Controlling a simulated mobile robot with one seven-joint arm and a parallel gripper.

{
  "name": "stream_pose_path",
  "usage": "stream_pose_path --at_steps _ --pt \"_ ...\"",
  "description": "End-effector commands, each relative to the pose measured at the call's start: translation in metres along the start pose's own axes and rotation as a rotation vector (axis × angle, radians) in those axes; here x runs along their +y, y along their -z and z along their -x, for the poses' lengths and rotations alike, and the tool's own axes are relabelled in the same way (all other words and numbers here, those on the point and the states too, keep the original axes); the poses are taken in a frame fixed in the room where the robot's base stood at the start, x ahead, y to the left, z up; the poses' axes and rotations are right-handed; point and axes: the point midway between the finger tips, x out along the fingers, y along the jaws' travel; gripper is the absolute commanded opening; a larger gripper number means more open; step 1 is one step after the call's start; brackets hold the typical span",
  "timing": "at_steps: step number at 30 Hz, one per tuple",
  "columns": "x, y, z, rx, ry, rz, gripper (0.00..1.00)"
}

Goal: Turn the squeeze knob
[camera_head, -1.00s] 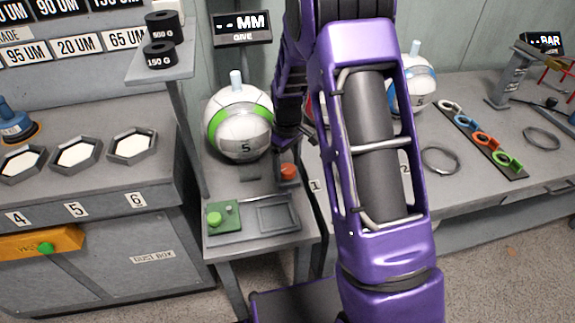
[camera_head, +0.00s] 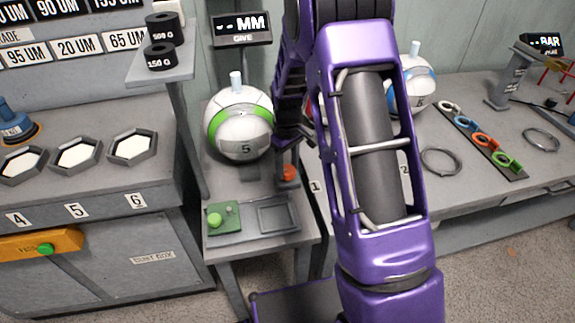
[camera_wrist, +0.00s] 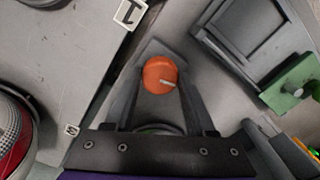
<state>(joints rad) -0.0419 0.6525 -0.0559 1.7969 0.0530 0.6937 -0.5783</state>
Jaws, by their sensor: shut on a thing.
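A white ball with a green band (camera_head: 240,124), marked 5, rests on the stand behind and left of the knob.
A green plate with a button (camera_head: 223,216) and an empty grey tray (camera_head: 279,214) lie in front of the ball. A "MM GIVE" display (camera_head: 242,28) stands behind it. A shelf with black weights (camera_head: 160,57) is at the left. My purple arm hides part of the right bench.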

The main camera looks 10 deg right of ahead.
Motion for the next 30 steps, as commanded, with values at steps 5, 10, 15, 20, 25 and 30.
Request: stream_pose_path --at_steps 5,10,15,20,25,30 --pt "-0.0002 0.0002 0.0010 0.000 -0.001 -0.116 0.00" --pt "-0.0002 0.0002 0.0012 0.000 -0.001 -0.270 0.00" --pt "-0.0006 0.0004 0.0015 0.000 0.000 -0.431 0.00" --pt "-0.0006 0.0004 0.0016 0.000 -0.001 -0.572 0.00" --pt "-0.0006 0.0004 0.0014 0.000 0.000 -0.700 0.00" --pt "-0.0006 0.0005 0.0011 0.000 0.000 -0.793 0.00"
